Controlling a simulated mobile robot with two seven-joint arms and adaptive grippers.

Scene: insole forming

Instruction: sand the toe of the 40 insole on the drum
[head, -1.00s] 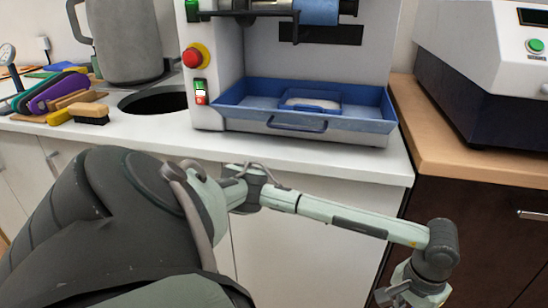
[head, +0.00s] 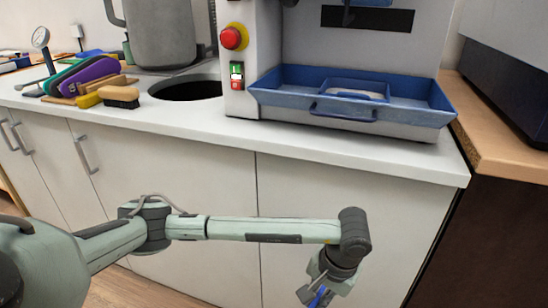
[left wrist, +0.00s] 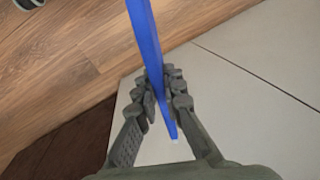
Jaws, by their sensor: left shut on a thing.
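My left gripper (head: 318,292) hangs low at the bottom of the head view, in front of the white cabinet doors. It is shut on a thin blue insole, seen edge-on in the left wrist view (left wrist: 145,35); only a small blue part (head: 322,299) shows in the head view. No size mark on it can be read. The sanding machine (head: 266,60) stands on the counter above the gripper; its drum is out of view now. My right gripper is not in view.
A blue tray (head: 425,118) juts from the machine near the counter's front edge. A red button (head: 231,38) and switch (head: 237,75) are on its left. Left are a dark round hole (head: 188,90), brushes (head: 120,97) and coloured insoles (head: 95,70). Floor room is clear.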

